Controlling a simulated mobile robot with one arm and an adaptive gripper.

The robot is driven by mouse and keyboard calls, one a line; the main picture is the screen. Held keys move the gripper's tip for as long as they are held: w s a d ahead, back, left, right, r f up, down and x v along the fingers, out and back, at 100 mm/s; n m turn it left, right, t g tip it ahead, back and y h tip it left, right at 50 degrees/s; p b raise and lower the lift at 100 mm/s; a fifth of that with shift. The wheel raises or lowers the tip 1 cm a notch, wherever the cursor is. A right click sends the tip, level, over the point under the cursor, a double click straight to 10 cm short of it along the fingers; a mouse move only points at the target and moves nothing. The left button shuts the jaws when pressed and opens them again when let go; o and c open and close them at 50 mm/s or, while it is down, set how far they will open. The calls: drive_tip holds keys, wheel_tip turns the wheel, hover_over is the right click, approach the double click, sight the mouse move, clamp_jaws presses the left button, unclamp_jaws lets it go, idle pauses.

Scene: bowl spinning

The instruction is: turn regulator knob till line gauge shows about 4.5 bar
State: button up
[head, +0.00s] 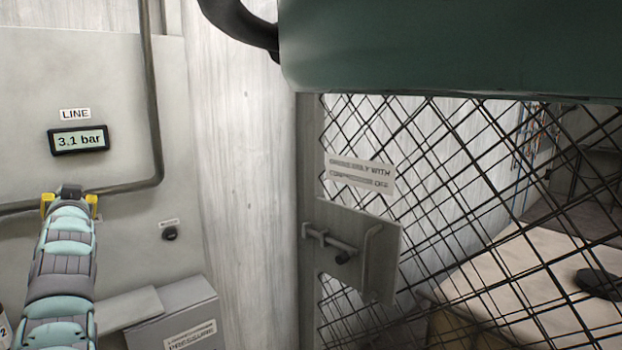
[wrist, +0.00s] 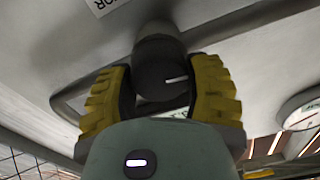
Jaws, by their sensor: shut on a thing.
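The line gauge (head: 79,141) is a black-framed display on the grey panel, under a LINE label, and reads 3.1 bar. My gripper (head: 69,200) is at the panel just below the gauge, with my arm reaching up from the lower left. In the wrist view the regulator knob (wrist: 162,78) is dark and round, with a white pointer mark toward the right. My gripper's yellow fingers (wrist: 163,95) are closed on both sides of the knob.
A pipe (head: 152,90) runs down the panel and bends left. A small dark knob (head: 169,233) sits to the right. A grey box labelled PRESSURE (head: 185,318) stands below. A mesh gate (head: 450,200) with a latch (head: 335,242) is on the right. A round dial (wrist: 302,108) shows in the wrist view.

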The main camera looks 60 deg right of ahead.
drive_tip(key=m+p, duration=0.2)
drive_tip(key=m, duration=0.2)
drive_tip(key=shift+r+m, duration=0.15)
drive_tip(key=shift+m, duration=0.15)
drive_tip(key=m+p, duration=0.1)
drive_tip(key=m, duration=0.2)
drive_tip(key=m+p, duration=0.1)
drive_tip(key=m, duration=0.1)
drive_tip(key=shift+d+f+p, duration=0.15)
drive_tip(key=shift+f+p, duration=0.1)
drive_tip(key=shift+p, duration=0.05)
drive_tip(key=shift+m, duration=0.3)
drive_tip(key=o, duration=1.2)
drive_tip(key=shift+s, duration=0.15)
